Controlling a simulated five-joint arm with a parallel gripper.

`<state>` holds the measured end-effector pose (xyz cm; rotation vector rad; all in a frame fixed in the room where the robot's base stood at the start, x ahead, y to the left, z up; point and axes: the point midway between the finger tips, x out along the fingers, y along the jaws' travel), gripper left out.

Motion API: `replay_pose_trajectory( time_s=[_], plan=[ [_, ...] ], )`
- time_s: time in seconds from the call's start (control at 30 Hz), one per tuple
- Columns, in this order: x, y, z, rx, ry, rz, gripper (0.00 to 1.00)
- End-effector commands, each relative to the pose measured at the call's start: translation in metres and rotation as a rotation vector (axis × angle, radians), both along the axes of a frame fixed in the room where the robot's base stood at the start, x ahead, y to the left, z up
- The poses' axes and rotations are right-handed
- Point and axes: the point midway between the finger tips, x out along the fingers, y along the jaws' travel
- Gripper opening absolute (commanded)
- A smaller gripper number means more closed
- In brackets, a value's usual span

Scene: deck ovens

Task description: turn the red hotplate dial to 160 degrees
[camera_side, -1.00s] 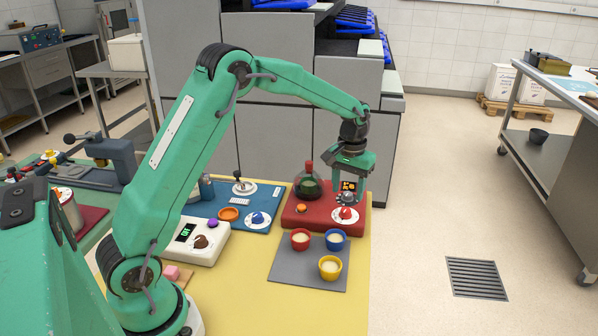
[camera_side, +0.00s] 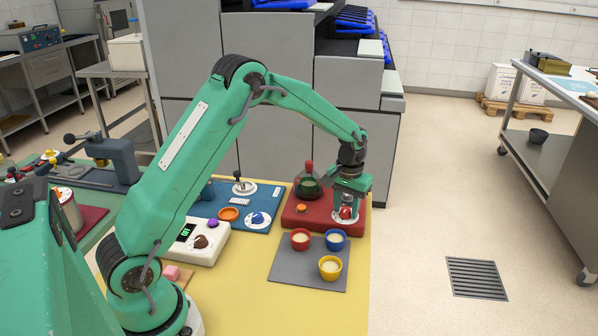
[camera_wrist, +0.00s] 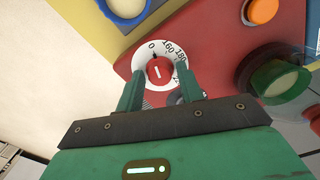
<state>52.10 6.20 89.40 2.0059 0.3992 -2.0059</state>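The red hotplate (camera_side: 300,219) stands at the back right of the yellow mat. Its red dial (camera_wrist: 160,71) sits on a white scale disc (camera_wrist: 142,60) with black numbers, including 0, 160 and 180. A short white line marks the dial; in the wrist view it runs nearly upright, toward the side with the 0. My gripper (camera_wrist: 159,73) is low over the dial, with one finger on each side and small gaps visible. In the side view the dial (camera_side: 346,213) shows between the fingers. The hotplate's display is hidden behind my gripper.
A glass flask with green liquid (camera_side: 309,184) stands on the hotplate, close left of my gripper. An orange button (camera_side: 301,208) is on its front. Red (camera_side: 300,239), blue (camera_side: 335,240) and yellow (camera_side: 330,267) cups stand on a grey mat (camera_side: 290,270) in front.

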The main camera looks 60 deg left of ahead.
Motion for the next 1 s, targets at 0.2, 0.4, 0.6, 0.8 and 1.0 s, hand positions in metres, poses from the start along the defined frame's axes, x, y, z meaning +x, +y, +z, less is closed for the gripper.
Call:
replay_pose_trajectory(
  time_s=[0.2,0.4,0.6,0.8,1.0],
  plan=[
    [0.0,0.0001,0.0003,0.0,0.0,0.0,0.08],
    [0.0,0.0001,0.0005,0.0,0.0,-0.015,0.08],
    [0.0001,0.0001,0.0007,0.0,0.0,-0.08,0.08],
    [0.0002,0.0001,0.001,0.0,0.0,-0.201,0.08],
    [0.0002,0.0001,0.0011,0.0,0.0,-0.354,0.08]
  ],
)
